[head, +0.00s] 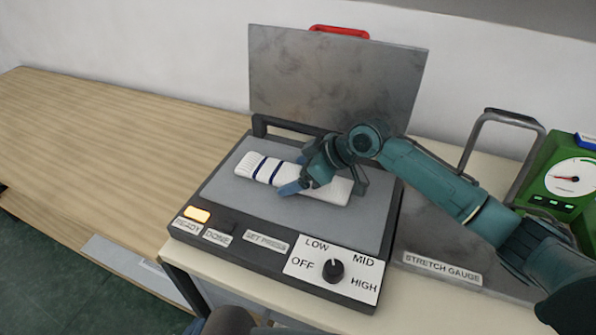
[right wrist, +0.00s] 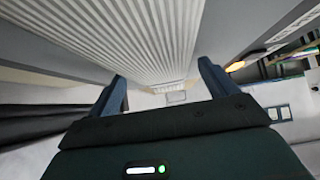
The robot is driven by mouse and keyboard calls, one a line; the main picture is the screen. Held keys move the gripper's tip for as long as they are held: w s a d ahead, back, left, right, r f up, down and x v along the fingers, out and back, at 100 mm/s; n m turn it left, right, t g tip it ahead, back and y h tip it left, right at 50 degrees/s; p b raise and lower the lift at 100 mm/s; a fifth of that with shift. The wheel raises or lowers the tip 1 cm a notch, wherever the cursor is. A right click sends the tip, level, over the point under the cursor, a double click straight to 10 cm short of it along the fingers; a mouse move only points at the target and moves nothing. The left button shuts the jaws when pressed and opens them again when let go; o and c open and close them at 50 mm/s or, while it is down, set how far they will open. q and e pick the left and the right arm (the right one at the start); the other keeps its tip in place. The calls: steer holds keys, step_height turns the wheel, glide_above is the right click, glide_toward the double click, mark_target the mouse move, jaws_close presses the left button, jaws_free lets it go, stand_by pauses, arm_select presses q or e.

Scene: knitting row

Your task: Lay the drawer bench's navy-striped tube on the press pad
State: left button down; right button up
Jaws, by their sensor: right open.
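The white ribbed tube with navy stripes (head: 268,169) lies flat on the grey press pad (head: 225,192), slanting from upper left to lower right. My right gripper (head: 298,186) is over its middle and hides part of it, with a blue finger at the tube's near side. In the right wrist view the tube's ribbed surface (right wrist: 115,38) fills the upper middle, and the open fingers (right wrist: 162,78) stand apart in front of it. Whether they touch the tube I cannot tell. My left gripper is not in view.
The press lid (head: 335,80) with its red handle stands raised behind the pad. A dial (head: 333,270) and the lit READY lamp (head: 197,214) are on the front edge. The stretch gauge (head: 440,245) is at right. The wooden bench top (head: 110,140) at left is clear.

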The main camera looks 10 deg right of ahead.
steer(key=v, duration=1.2)
steer(key=shift+r, duration=0.15)
